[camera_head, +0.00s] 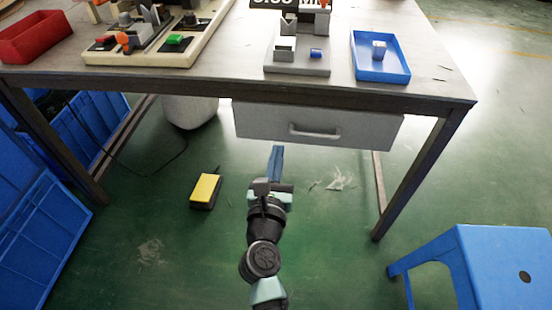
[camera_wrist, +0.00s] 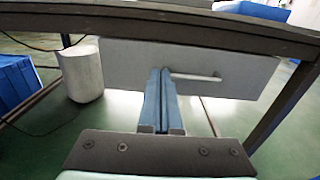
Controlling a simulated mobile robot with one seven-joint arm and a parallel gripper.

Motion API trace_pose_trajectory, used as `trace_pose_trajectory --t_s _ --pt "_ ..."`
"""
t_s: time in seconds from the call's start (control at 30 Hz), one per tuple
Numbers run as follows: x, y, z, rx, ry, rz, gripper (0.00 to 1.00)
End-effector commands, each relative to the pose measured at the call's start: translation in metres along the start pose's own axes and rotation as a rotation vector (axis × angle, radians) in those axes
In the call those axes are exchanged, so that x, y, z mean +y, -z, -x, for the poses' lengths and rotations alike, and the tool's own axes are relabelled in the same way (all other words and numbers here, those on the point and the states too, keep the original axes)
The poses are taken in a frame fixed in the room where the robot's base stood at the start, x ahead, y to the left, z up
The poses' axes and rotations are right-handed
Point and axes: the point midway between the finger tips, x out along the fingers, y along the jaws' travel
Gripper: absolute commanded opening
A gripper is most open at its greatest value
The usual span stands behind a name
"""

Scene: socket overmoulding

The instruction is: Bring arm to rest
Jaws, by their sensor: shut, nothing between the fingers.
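My gripper (camera_head: 277,150) is in the lower middle of the head view, in front of the table and below the level of its top. Its blue fingers point toward the drawer under the table. In the wrist view, the two fingers of my gripper (camera_wrist: 160,75) lie side by side, shut, with nothing held between them. The grey drawer (camera_wrist: 225,75) with its handle fills the view behind the fingers. I cannot tell how far the fingertips are from the drawer front.
The table (camera_head: 150,83) carries a red bin (camera_head: 35,38), a cream fixture board (camera_head: 195,50), a grey stand (camera_head: 300,65) and a blue tray (camera_head: 382,72). A yellow-topped box (camera_head: 205,190) lies on the floor. A blue stool (camera_head: 490,262) stands at right, blue crates (camera_head: 40,240) at left.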

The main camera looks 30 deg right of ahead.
Motion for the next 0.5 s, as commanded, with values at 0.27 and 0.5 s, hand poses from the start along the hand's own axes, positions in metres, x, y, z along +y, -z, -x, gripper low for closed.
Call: trace_pose_trajectory --t_s 0.27,0.5 --pt "0.0 0.0 0.015 0.0 0.001 -0.001 0.0" --pt "0.005 -0.011 0.015 -0.026 -0.011 0.022 0.0"
